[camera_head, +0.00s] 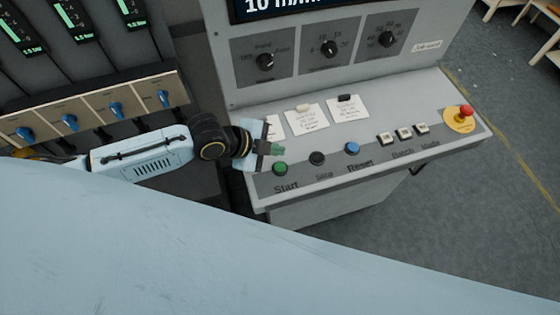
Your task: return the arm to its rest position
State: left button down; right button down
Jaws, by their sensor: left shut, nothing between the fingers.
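My left arm comes in from the left, pale blue with a black wrist. My left gripper (277,149) is shut and empty over the left end of the control panel (440,152), just above the green Start button (280,169). I cannot tell whether the fingertips touch the panel. My right gripper is not in view.
A black Stop button (317,158), a blue Reset button (352,148), several white buttons (404,133) and a red emergency button (466,111) line the panel. Knobs (265,61) sit above. Blue valves (116,109) stand at left.

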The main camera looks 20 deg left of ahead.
pick_arm(q)
jog(key=shift+f, duration=0.1)
dwell(0.7)
jog(key=s+d+r+n+y, duration=0.1)
jog(key=s+d+r+n, duration=0.2)
jog(key=s+n, duration=0.4)
jog(key=s+a+n+g+y, duration=0.3)
jog(key=s+a+n+y, duration=0.3)
jog(key=s+a+n, duration=0.55)
notch_tip(320, 180, down, 29)
jog(key=m+b, duration=0.2)
jog(key=b, duration=0.5)
jog(key=s+a+f+g+b, duration=0.1)
jog(key=s+f+b, duration=0.3)
jog(key=s+f, duration=0.5)
jog(key=s+a+f+g+b, duration=0.1)
jog(key=s+a+f+b, duration=0.1)
jog(key=s+f, duration=0.7)
notch_tip(320, 180, down, 7)
jog(key=shift+a+f+b, duration=0.1)
jog(key=shift+a+b, duration=0.25)
jog(key=shift+b, duration=0.5)
jog(key=shift+s, duration=0.1)
